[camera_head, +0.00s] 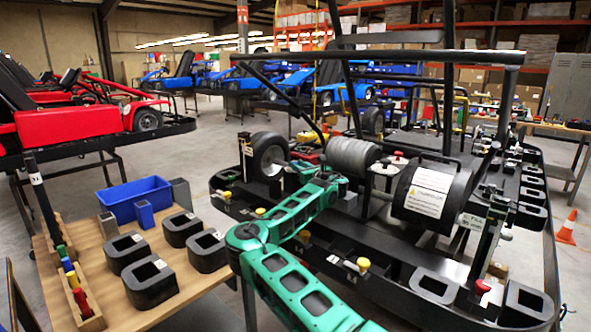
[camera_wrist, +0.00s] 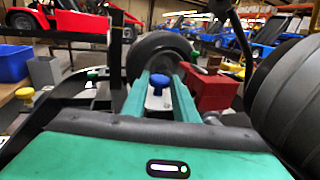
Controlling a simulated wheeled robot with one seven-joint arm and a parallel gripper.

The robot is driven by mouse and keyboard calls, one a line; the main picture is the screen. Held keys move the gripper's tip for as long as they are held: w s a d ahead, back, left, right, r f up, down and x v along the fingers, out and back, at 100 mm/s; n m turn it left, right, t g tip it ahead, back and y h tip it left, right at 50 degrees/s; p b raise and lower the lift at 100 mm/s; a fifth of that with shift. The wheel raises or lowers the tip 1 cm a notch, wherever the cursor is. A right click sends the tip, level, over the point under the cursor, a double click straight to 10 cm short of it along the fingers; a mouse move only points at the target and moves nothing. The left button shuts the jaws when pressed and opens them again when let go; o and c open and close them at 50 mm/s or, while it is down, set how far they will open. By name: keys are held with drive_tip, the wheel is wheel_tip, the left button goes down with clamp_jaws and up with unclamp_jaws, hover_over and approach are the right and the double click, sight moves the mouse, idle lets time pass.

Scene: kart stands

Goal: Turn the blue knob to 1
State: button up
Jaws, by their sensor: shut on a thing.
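The blue knob (camera_wrist: 159,82) shows in the wrist view, a round blue cap on a small pale base. My gripper (camera_wrist: 160,88) has its two green fingers on the left and right of the knob and is shut on it. Whether both fingers touch the cap cannot be made out. No number or pointer mark at the knob is readable. In the head view my green arm reaches over the kart stand frame (camera_head: 400,290) to a spot beside the wheel. The knob is hidden there behind my arm.
A black wheel (camera_head: 269,155) stands just beyond my gripper. A red block (camera_wrist: 210,88) is close on its right in the wrist view. A grey ribbed cylinder (camera_head: 353,156) and a black labelled drum (camera_head: 432,196) stand to the right. A wooden table (camera_head: 95,252) is at the left.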

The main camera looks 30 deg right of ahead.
drive_tip(key=shift+d+r+n+y, duration=0.1)
drive_tip(key=shift+d+n+y, duration=0.1)
drive_tip(key=shift+n+y, duration=0.8)
drive_tip(key=shift+w+y, duration=0.1)
drive_tip(key=shift+y, duration=0.3)
drive_tip(key=o, duration=1)
drive_tip(key=shift+r, duration=0.5)
wheel_tip(320, 180, up, 3)
drive_tip(key=shift+r, duration=0.1)
drive_tip(key=s+a+r, duration=0.2)
drive_tip(key=a+r, duration=0.4)
drive_tip(key=a, duration=0.5)
drive_tip(key=shift+s+a+r, duration=0.15)
drive_tip(key=shift+s+r, duration=0.1)
drive_tip(key=shift+s, duration=0.15)
